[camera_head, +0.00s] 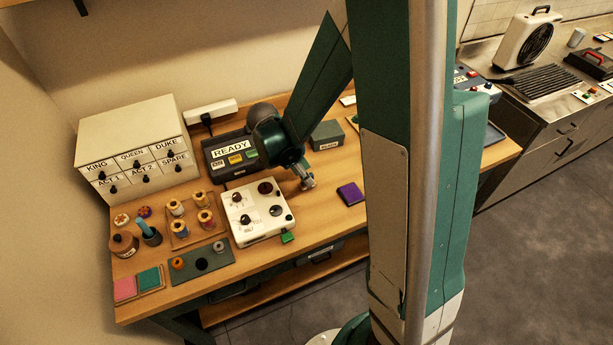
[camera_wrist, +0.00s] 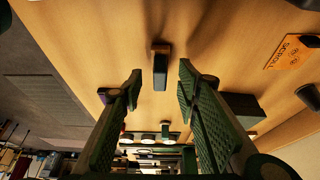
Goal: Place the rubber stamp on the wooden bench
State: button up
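My gripper (camera_wrist: 160,70) is open over the wooden bench (camera_head: 325,225), its two green fingers spread apart. A small block with a brown end and a dark grey body (camera_wrist: 160,68) shows between the fingertips in the wrist view, with a visible gap on each side. It may be the rubber stamp, but I cannot be sure. Bare bench top (camera_wrist: 90,35) surrounds it. In the head view my gripper (camera_head: 307,183) is low over the bench, between the white control box and a purple pad; the small block cannot be made out there.
The white control box (camera_head: 260,228) is left of my gripper and the purple pad (camera_head: 350,194) right. Behind stand the READY device (camera_head: 218,170) and a grey-green box (camera_head: 326,136). Spools, ink pads and a drawer cabinet (camera_head: 130,125) fill the left. Bare wood lies in front of my gripper.

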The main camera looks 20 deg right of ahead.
jog(key=v, duration=0.8)
jog(key=shift+a+r+p, duration=0.2)
jog(key=shift+r+p, duration=0.1)
jog(key=shift+r, duration=0.05)
dwell(0.4)
jog(key=s+a+r+n+t+y, duration=0.3)
jog(key=s+r+n+t, duration=0.4)
jog(key=s+r+n, duration=1)
jog(key=shift+s+a+r+n+y, duration=0.2)
jog(key=shift+n+y, duration=0.3)
jog(key=shift+y, duration=0.2)
